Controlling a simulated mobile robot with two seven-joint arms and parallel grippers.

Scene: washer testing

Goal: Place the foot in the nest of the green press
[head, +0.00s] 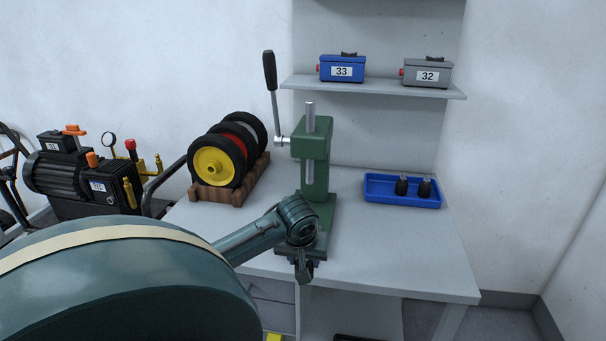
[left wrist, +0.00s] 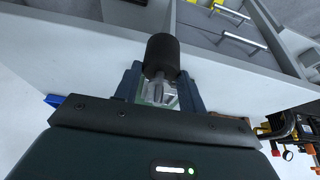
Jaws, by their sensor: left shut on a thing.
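The green press (head: 313,155) stands on the table, with a lever with a black handle at its left. My left gripper (head: 303,268) is in front of the press base in the head view, and my arm covers part of the base. The nest cannot be made out. In the left wrist view, my left gripper (left wrist: 160,90) is shut on the foot (left wrist: 162,54), a black cylinder with a pale metal stem between the fingers. The black end points away from the gripper. My right gripper is in neither view.
A blue tray (head: 385,199) with two black feet (head: 413,187) sits at the table's right. A wooden rack (head: 229,195) of wheels stands left of the press. A shelf (head: 375,88) with two boxes hangs above. The table's right front is clear.

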